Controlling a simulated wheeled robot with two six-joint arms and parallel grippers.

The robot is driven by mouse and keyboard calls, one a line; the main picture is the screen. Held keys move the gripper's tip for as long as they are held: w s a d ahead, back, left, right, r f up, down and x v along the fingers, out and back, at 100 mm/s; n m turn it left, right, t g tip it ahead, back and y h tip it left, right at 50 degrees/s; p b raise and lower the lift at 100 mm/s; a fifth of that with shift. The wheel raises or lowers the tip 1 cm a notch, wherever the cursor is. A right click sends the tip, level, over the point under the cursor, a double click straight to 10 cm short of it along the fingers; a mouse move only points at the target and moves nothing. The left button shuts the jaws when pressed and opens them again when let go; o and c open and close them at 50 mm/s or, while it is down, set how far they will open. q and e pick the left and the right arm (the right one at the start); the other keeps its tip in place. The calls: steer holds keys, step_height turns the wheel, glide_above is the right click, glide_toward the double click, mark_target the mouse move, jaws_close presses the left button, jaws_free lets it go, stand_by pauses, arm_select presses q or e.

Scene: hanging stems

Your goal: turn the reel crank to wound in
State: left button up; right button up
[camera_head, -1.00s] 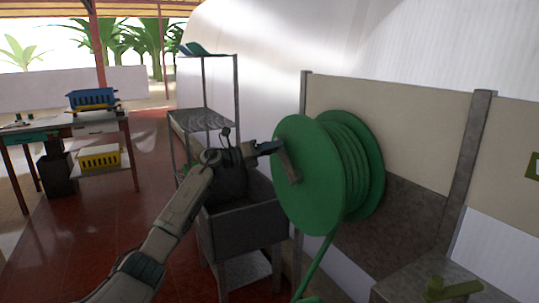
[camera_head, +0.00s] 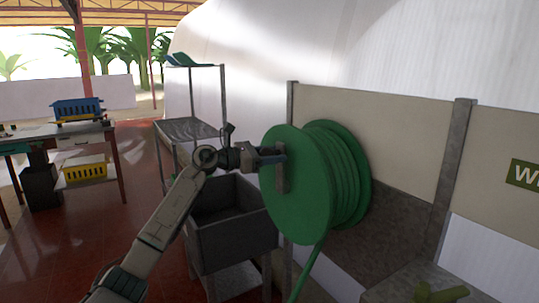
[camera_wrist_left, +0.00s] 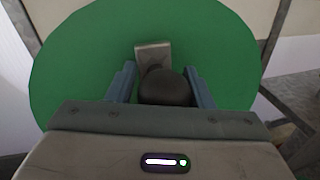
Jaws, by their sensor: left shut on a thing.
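The green hose reel (camera_head: 298,205) is mounted on the wall panel, with green hose wound on its drum and a length hanging down from it. The grey crank arm (camera_head: 281,179) lies across the reel's near face, roughly upright in the head view. My left gripper (camera_head: 272,156) is at the crank's upper end. In the left wrist view, the dark round crank knob (camera_wrist_left: 165,86) sits between the fingers of the left gripper (camera_wrist_left: 163,88), and the grey crank arm (camera_wrist_left: 152,53) shows beyond it. The gripper is shut on the knob. My right gripper is not in view.
A grey sink (camera_head: 232,236) stands below my left forearm, left of the reel. A metal shelf rack (camera_head: 190,128) stands behind it. A table with a blue crate (camera_head: 77,109) and a yellow crate (camera_head: 85,172) is at far left. A green valve-like part (camera_head: 440,293) is at lower right.

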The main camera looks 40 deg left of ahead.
arm_select(q)
steer(key=shift+d+f+m, duration=0.2)
steer(key=shift+d+m, duration=0.05)
steer(key=shift+m, duration=0.05)
steer(key=shift+s+f, duration=0.1)
steer(key=o, duration=1.2)
steer(key=shift+d, duration=0.1)
steer(key=shift+d+r, duration=0.1)
steer(key=shift+r, duration=0.1)
steer(key=shift+s+a, duration=0.1)
steer(key=shift+a, duration=0.1)
